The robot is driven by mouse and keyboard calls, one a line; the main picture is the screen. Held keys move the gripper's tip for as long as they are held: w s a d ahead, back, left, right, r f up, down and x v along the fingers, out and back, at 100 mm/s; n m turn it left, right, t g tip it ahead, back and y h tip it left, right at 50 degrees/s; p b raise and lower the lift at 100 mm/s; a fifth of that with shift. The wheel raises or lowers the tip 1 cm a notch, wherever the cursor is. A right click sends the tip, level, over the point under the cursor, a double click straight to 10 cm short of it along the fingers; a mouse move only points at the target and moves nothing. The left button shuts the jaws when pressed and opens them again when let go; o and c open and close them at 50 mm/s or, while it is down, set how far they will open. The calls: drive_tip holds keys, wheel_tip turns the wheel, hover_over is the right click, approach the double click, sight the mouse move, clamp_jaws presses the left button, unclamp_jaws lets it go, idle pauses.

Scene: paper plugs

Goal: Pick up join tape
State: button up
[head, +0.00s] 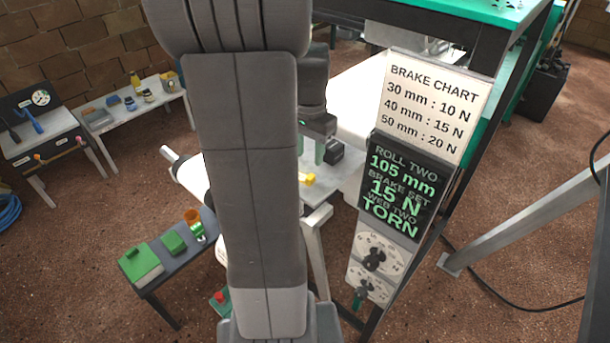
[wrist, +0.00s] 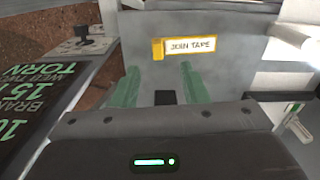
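The join tape (wrist: 158,49) is a small yellow piece at the left end of a white, yellow-edged label (wrist: 192,46) reading "JOIN TAPE". Both are on a grey metal surface (wrist: 225,75) in the wrist view. In the head view a small yellow thing (head: 307,179), likely the tape, shows on the light grey table. My gripper (wrist: 160,78) has two green fingers, spread apart with nothing between them. The tape lies beyond the fingertips, near the middle line. In the head view my gripper (head: 322,152) is partly hidden by my arm and is up and right of the yellow thing.
A control panel (head: 405,185) reads roll two 105 mm, brake set 15 N, web two torn, with dials below. A brake chart (head: 432,98) hangs above it. White rolls flank the grey surface. A dark bench (head: 185,262) with green boxes stands at lower left.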

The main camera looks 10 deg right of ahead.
sight(310, 177)
drive_tip(key=f, duration=0.7)
drive_tip(key=shift+s+f+p, duration=0.1)
drive_tip(key=shift+s+p, duration=0.1)
drive_tip(key=shift+p, duration=0.2)
clamp_jaws()
